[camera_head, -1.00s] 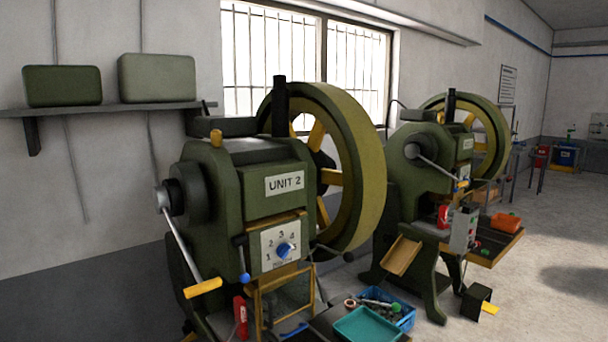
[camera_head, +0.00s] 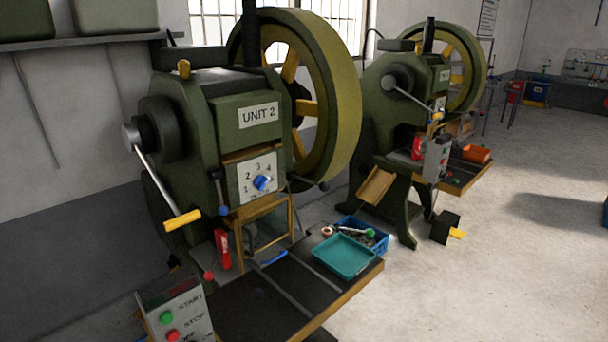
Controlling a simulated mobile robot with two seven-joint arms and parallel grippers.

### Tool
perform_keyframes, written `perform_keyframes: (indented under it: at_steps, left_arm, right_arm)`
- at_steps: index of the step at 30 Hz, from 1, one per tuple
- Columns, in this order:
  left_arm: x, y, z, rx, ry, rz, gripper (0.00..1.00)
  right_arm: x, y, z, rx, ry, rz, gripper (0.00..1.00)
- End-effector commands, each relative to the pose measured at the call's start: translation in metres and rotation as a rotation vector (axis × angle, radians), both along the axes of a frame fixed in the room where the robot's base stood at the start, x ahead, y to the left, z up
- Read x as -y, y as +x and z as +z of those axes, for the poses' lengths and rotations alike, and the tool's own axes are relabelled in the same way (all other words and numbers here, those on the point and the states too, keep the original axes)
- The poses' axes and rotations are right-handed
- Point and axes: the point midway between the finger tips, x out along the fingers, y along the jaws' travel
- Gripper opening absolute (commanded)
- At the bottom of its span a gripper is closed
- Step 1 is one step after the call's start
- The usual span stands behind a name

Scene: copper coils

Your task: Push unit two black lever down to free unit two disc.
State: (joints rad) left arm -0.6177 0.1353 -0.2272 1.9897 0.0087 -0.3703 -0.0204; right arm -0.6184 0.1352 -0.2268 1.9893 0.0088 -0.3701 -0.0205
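The green press labelled UNIT 2 (camera_head: 258,114) stands left of centre. A thin lever with a black ball end (camera_head: 323,187) sticks out at its right side, below the large olive flywheel (camera_head: 345,100) with yellow spokes. A short dark lever with a blue tip (camera_head: 222,209) hangs beside the numbered dial with a blue knob (camera_head: 262,183). A grey lever with a yellow handle (camera_head: 183,220) slopes down at the left. I cannot tell for certain which lever or disc the task names. Neither of my grippers is in view.
A control box with START and STOP buttons (camera_head: 178,310) is at the lower left. A teal tray (camera_head: 345,256) and a blue crate (camera_head: 378,240) are at the press table's right. A second press (camera_head: 375,125) stands behind to the right. The floor at right is open.

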Motion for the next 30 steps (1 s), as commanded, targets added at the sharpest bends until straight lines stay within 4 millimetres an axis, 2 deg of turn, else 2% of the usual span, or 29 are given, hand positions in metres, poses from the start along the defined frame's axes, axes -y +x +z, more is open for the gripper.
perform_keyframes:
  at_steps: [6, 7, 18, 19, 30]
  left_arm:
    - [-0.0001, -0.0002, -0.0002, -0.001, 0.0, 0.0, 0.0]
    - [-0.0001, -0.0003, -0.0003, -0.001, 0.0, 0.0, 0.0]
    - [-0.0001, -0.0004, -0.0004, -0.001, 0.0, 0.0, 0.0]
    - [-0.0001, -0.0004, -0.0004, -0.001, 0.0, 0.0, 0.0]
    - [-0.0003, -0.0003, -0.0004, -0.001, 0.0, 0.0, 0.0]
  right_arm:
    - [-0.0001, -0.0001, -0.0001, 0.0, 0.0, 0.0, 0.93]
    - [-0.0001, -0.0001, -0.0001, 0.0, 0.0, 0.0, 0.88]
    - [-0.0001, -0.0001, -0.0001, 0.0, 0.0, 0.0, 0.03]
    - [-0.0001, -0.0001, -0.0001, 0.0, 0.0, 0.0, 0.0]
    - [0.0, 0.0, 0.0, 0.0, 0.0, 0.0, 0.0]
